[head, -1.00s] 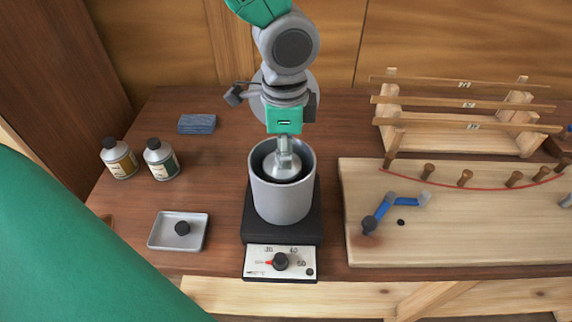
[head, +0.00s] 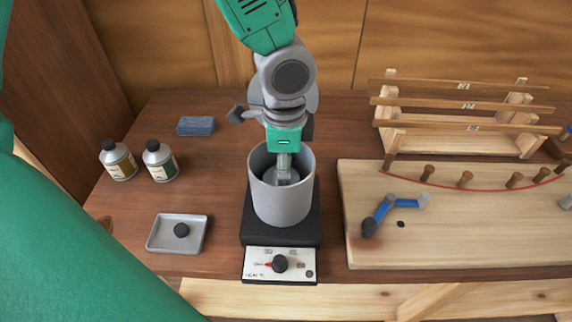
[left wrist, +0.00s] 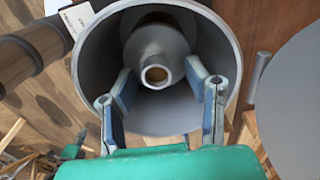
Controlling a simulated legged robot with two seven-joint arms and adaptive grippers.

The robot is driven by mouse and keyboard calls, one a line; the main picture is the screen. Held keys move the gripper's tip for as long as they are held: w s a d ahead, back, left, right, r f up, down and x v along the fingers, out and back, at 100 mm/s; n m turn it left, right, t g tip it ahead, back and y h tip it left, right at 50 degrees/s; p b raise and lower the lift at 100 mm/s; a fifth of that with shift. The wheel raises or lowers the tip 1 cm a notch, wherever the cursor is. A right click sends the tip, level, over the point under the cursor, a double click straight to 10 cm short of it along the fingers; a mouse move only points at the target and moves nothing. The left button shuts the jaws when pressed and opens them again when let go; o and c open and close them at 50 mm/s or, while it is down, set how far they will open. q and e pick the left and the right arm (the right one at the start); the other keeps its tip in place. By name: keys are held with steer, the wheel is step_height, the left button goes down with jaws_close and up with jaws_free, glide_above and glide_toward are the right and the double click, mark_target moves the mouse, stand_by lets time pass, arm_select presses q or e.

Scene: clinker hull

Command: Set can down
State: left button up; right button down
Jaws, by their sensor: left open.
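The can (left wrist: 158,58) is grey with a sloping shoulder and a narrow open neck. It stands inside the grey pot (head: 282,205), which sits on a black heater base (head: 256,225). In the head view only the can's top (head: 276,178) shows inside the pot; its lower part is hidden by the wall. My left gripper (head: 284,165) points down into the pot mouth. In the left wrist view the open left gripper (left wrist: 160,78) has one blue-padded finger on each side of the neck, with gaps to it. My right gripper is not in view.
The heater's front has a dial (head: 280,264). To the left are two bottles (head: 118,163) (head: 160,163), a blue block (head: 196,126) and a shallow tray (head: 160,246) with a black knob. To the right are a pegged board (head: 450,240) and a wooden rack (head: 460,146).

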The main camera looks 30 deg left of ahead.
arm_select(q)
step_height(320, 180, up, 12)
steer(key=p, duration=0.1)
stand_by(0.4)
stand_by(0.4)
